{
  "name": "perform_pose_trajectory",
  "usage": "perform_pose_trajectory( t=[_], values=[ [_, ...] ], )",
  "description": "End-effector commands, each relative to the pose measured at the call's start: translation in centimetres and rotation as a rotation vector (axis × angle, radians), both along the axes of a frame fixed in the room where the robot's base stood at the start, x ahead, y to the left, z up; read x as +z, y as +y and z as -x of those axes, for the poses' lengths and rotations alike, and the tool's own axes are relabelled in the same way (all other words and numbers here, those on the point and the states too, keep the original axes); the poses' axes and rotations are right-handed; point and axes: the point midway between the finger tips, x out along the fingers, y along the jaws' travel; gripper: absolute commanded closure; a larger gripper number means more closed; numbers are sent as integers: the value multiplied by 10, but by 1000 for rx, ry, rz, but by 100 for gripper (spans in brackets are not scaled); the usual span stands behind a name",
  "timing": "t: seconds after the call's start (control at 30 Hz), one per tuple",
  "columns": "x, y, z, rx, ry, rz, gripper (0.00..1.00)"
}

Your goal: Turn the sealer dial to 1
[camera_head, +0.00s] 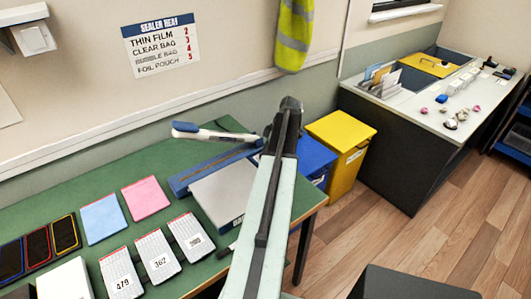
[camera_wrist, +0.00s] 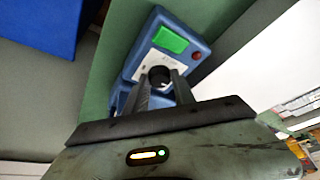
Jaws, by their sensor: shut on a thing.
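The sealer (camera_head: 215,168) is a long blue bar on the green table in the head view, with a white, blue-ended lever (camera_head: 215,133) raised above it. Its blue control end (camera_wrist: 165,50) shows in the wrist view, with a green rectangle, a red round spot and a pale panel. The dark round dial (camera_wrist: 158,74) sits on that panel. My gripper (camera_wrist: 164,84) has its two dark fingers on either side of the dial, shut on it. The dial's pointer and the numbers around it are too small or hidden to read. My arm hides the gripper in the head view.
A wall sign (camera_head: 160,43) lists sealer heat settings. Phones, pink and blue pads and numbered cards lie on the green table (camera_head: 100,258). A blue bin (camera_head: 313,160) and a yellow bin (camera_head: 345,140) stand right of it. Open floor (camera_head: 440,220) lies further right.

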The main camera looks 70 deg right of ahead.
Motion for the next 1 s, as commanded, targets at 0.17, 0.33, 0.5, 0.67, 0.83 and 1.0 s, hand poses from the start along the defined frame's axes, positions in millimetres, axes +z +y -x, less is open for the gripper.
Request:
perform_pose_trajectory(
  t=[0.17,0.33,0.5,0.67,0.83,1.0],
  values=[
    [-1,1,2,0,5,-2,49],
    [0,1,1,-1,2,-1,49],
    [4,0,1,-1,1,-1,49],
    [23,-1,8,-1,1,-1,49],
    [55,-4,19,-1,3,-2,49],
    [74,-6,29,0,2,-2,49]
  ],
)
